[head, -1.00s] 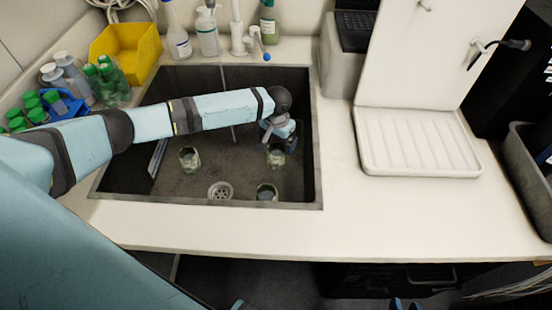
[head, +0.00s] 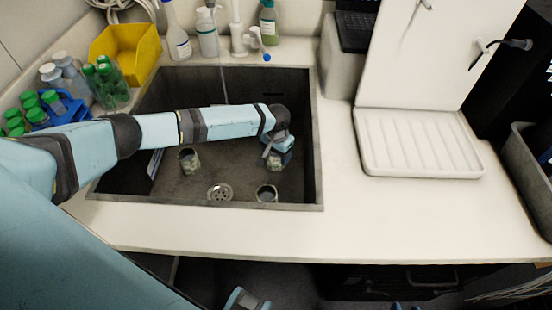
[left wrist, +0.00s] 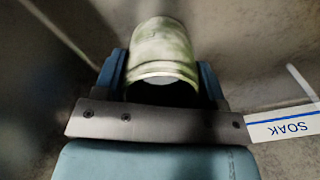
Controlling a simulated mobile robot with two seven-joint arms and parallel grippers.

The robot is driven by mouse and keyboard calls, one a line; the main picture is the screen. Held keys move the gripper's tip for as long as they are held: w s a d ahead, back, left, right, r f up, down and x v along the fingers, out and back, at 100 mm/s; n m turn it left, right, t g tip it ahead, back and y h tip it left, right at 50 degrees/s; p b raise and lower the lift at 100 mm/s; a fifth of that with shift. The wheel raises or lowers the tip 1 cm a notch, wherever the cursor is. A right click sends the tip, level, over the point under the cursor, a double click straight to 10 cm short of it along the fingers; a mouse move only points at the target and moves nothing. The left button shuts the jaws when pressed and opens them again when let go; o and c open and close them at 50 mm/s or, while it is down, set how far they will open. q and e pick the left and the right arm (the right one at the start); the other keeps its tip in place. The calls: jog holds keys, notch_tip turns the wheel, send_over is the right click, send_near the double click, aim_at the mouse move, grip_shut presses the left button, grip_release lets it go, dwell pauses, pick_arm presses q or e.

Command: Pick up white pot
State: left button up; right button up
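Three small pale greenish-white pots are in the sink: one at the left (head: 189,160), one at the front (head: 266,193), and one (head: 275,160) at my left gripper (head: 279,150), partly hidden by it. In the left wrist view that pot (left wrist: 162,50) lies between the two blue fingers of my left gripper (left wrist: 162,75). The fingers are very near its sides; I cannot tell whether they press on it. The pot's wall looks blotchy green, with a pale disc at the near end. Small blue tips at the head view's bottom edge may belong to my right gripper.
The dark sink (head: 318,150) has walls around the pots and a drain (head: 220,193). A label reading SOAK (left wrist: 283,128) is beside the gripper. Bottles and a faucet stand behind; a yellow bin (head: 125,48) is back left. The counter right of the sink is clear up to a white drainer tray (head: 420,168).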

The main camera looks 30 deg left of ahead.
pick_arm(q)
jog(key=shift+c, duration=0.9)
jog(key=shift+r, duration=0.55)
notch_tip(320, 180, up, 19)
jog(key=p, duration=0.2)
